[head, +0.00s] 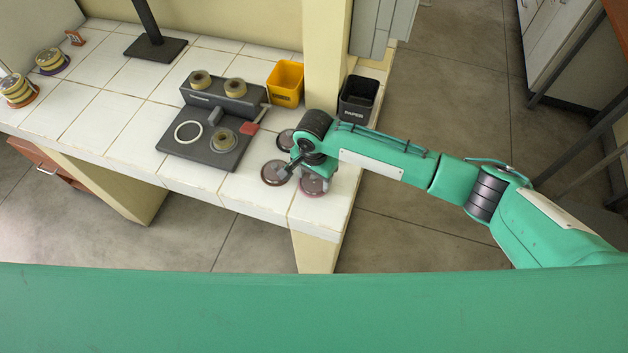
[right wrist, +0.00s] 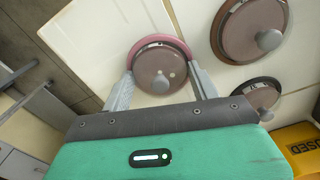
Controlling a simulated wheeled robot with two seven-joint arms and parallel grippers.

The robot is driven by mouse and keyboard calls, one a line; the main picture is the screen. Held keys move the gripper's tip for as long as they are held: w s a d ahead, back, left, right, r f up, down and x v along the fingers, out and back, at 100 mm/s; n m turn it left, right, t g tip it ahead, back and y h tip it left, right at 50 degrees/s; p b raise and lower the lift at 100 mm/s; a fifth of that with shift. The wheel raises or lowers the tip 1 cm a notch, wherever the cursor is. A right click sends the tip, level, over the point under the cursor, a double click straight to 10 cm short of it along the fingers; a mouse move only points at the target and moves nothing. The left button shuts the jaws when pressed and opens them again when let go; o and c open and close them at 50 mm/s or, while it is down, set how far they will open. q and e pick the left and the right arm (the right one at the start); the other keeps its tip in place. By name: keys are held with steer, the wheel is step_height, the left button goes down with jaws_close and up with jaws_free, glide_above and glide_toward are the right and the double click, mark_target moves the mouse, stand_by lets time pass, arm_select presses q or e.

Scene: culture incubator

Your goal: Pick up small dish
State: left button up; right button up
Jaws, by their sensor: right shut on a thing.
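A round dish with a pink rim, a brownish lid and a pale knob (right wrist: 160,68) sits between the two fingers of my right gripper (right wrist: 158,84) in the right wrist view. The fingers press on its opposite sides, and the gripper is shut on it. In the head view this dish (head: 314,185) shows at the front right of the white tiled bench, partly hidden by my wrist. I cannot tell whether it still touches the bench. Two more lidded dishes are beside it: a brown-rimmed one (right wrist: 245,22) and a dark-rimmed one (right wrist: 252,92). My left gripper is not in view.
A dark grey device (head: 215,120) with cream rings stands left of the dishes. A yellow bin (head: 285,84) and a black bin (head: 357,100) stand behind, near a cream post (head: 326,60). The bench's front left is clear.

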step_height(320, 180, up, 20)
steer(key=b, duration=0.2)
steer(key=shift+b, duration=0.4)
